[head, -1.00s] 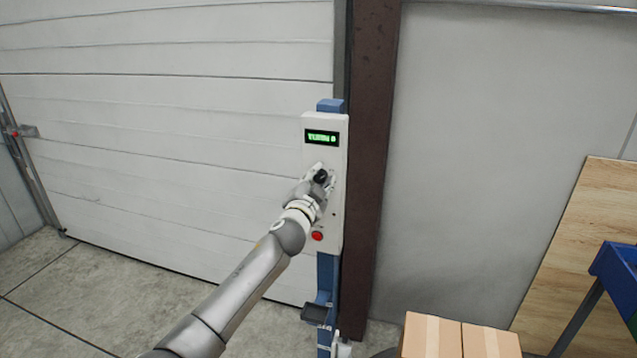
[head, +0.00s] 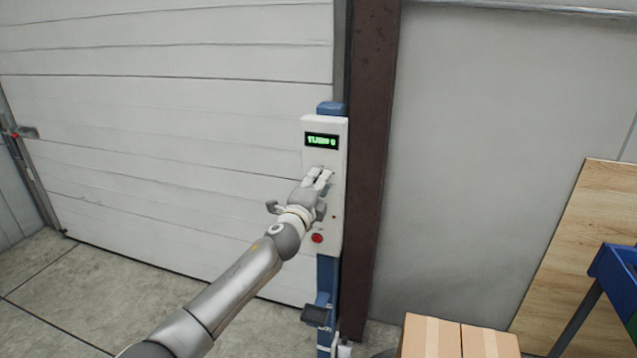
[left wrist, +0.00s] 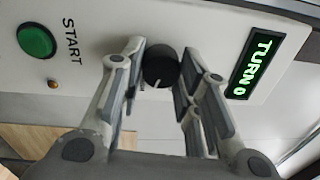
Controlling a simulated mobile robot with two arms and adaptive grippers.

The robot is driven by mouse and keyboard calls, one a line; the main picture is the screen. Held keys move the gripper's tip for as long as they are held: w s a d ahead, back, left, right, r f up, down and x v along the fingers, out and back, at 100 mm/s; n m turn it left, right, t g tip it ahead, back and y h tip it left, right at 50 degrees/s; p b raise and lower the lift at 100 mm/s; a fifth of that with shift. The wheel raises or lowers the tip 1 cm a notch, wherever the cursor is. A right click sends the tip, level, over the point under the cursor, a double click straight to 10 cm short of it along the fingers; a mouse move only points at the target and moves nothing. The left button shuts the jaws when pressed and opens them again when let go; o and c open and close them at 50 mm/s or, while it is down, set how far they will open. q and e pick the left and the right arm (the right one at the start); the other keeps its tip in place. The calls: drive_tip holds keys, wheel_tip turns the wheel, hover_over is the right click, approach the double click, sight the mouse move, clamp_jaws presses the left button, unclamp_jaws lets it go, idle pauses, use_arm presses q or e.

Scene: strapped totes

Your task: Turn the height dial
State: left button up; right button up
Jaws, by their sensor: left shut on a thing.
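The white control box (head: 338,225) stands on a blue post in front of the roller door. Its green display (head: 321,140) reads "TURN 0" in the left wrist view (left wrist: 256,65). The black height dial (left wrist: 160,66) has a white pointer line and sits between the fingers in the left wrist view; in the head view the gripper hides it. My left gripper (head: 321,177) is at the panel, its fingers on both sides of the dial and shut on it. My right gripper is not in view.
A red button (head: 317,238) is below the dial, and a green START button (left wrist: 36,40) shows in the wrist view. A brown column (head: 370,170) stands right of the box. Cardboard boxes (head: 432,336) and a wooden board (head: 560,250) are at lower right.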

use_arm(q)
drive_tip(key=shift+f+m, duration=0.1)
drive_tip(key=shift+m, duration=1.2)
drive_tip(key=shift+m+p, duration=0.3)
drive_tip(key=shift+f, duration=0.1)
drive_tip(key=o, duration=1)
drive_tip(key=shift+s, duration=0.1)
drive_tip(key=v, duration=1.1)
drive_tip(key=shift+s+a, duration=0.25)
drive_tip(key=shift+s, duration=0.1)
